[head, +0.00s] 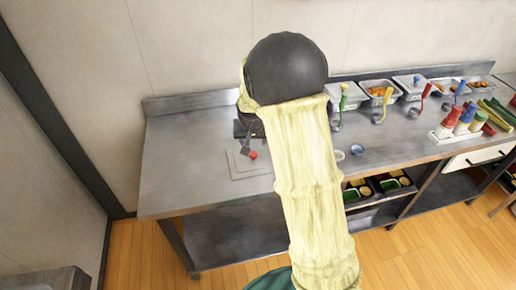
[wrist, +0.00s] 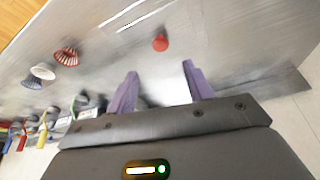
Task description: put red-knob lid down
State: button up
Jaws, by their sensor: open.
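The red knob (head: 253,155) shows in the head view just below my gripper (head: 246,142), over a pale flat square lid (head: 240,170) lying on the left part of the steel counter. In the wrist view the red knob (wrist: 160,43) is ahead of my gripper (wrist: 160,70), centred between the two purple fingers and apart from them. The fingers are spread and nothing is between them. The lid's edges are hard to tell from the shiny steel in the wrist view, and my arm hides part of it in the head view.
Steel pans (head: 379,91) with coloured ladles stand along the back right. A bottle rack (head: 450,134) is farther right. A white cup (head: 338,155) and a blue-toned cup (head: 357,150) sit right of my arm. The counter's left end (head: 185,150) is clear.

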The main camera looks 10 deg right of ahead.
jog(key=s+d+r+n+g+y, duration=0.1)
jog(key=s+r+n, duration=0.1)
jog(key=s, duration=2.2)
jog(key=shift+s+r+n+g, duration=0.2)
jog(key=shift+r+n+g, duration=0.1)
jog(key=shift+r, duration=0.25)
jog(key=shift+d, duration=0.1)
jog(key=p+v, duration=0.2)
jog(key=w+p+v, duration=0.1)
jog(key=p+v, duration=0.1)
jog(key=shift+r+p, duration=0.3)
jog(key=shift+r, duration=0.1)
